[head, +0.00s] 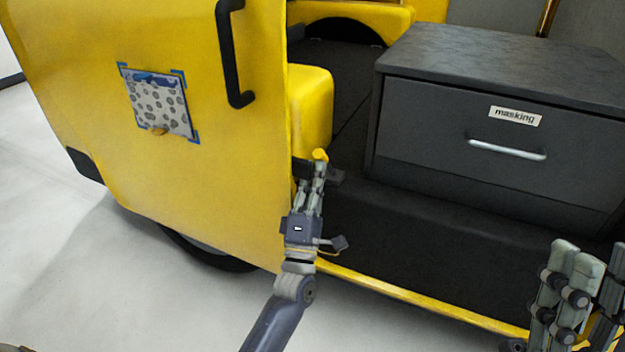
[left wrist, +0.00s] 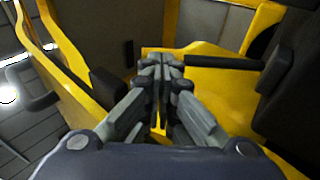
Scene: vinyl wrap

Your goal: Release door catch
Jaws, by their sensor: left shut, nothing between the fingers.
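The yellow door (head: 215,150) stands open at the left in the head view, with a black handle (head: 230,60). In the left wrist view the closed fingertips (left wrist: 161,60) sit close to a dark bar (left wrist: 225,62) running right. My right gripper (head: 580,275) is at the lower right, partly cut off; its opening is unclear.
A dark drawer unit (head: 430,125) labelled "masking" with a silver handle (head: 507,150) stands on the dark vehicle floor at the right. A patterned sheet held by blue tape (head: 160,100) is on the door. A yellow sill (head: 400,292) runs along the floor's edge.

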